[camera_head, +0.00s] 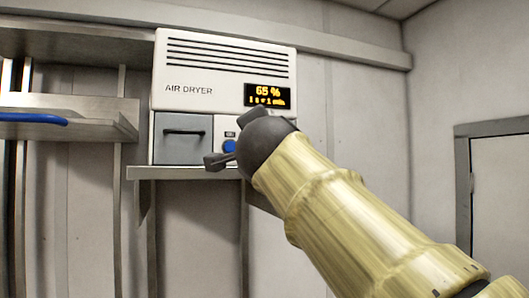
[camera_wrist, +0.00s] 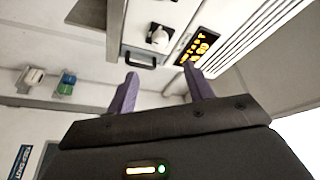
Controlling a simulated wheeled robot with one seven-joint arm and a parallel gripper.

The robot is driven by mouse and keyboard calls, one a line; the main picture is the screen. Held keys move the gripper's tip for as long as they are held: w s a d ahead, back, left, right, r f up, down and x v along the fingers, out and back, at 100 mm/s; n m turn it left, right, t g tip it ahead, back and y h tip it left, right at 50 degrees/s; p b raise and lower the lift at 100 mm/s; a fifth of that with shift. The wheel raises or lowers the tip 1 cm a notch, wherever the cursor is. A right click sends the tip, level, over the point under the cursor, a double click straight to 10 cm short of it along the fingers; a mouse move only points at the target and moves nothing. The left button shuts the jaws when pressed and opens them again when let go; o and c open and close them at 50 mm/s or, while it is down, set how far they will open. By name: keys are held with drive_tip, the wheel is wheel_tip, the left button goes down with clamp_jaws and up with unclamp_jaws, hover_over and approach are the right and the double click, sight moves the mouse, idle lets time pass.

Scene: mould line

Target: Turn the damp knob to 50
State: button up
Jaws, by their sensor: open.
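A white air dryer (camera_head: 224,70) sits on a wall shelf. Its display (camera_head: 267,95) shows 65 % in orange, with a smaller line beneath. In the head view, a round blue part (camera_head: 230,146) shows on the lower panel, partly hidden by my gripper (camera_head: 226,141).
A drawer with a dark handle (camera_head: 184,131) is left of the blue part. The metal shelf (camera_head: 180,173) runs under the dryer. Another shelf (camera_head: 90,130) at left carries a blue object (camera_head: 33,118). A framed door (camera_head: 500,195) is at right.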

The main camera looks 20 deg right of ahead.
drive_tip(key=v, duration=0.3)
drive_tip(key=shift+s+a+f+b, duration=0.1)
drive_tip(key=shift+s+b, duration=0.25)
drive_tip(key=w+a+f+n+y+b, duration=0.1)
drive_tip(key=w+f+n+y+b, duration=0.15)
drive_tip(key=w+f, duration=0.45)
drive_tip(key=w+a+f+n+y+b, duration=0.1)
drive_tip(key=w+f+n, duration=0.15)
drive_tip(key=f, duration=0.85)
drive_tip(key=w+a+f+n+g+y+b, duration=0.1)
drive_tip(key=a+f+n+g+y+b, duration=0.15)
drive_tip(key=f, duration=1.05)
drive_tip(key=a+f+n+g+y+b, duration=0.1)
drive_tip(key=f+n+g, duration=0.25)
drive_tip(key=f, duration=0.85)
drive_tip(key=s+f+n+g+b, duration=0.1)
drive_tip(key=s+f+g, duration=0.15)
drive_tip(key=f, duration=0.65)
drive_tip(key=s+f+n+g+b, duration=0.15)
drive_tip(key=s+f, duration=0.25)
drive_tip(key=f, duration=0.6)
drive_tip(key=s+d+f+g, duration=0.1)
drive_tip(key=s+f+g, duration=0.2)
drive_tip(key=s+f, duration=0.4)
drive_tip(key=s+d+f+n+g+b, duration=0.1)
drive_tip(key=s+d+f+g, duration=0.1)
drive_tip(key=s+f, duration=0.5)
drive_tip(key=shift+s+d+f+g+h, duration=0.3)
drive_tip(key=shift+g+h, duration=0.1)
drive_tip(key=shift+g, duration=0.3)
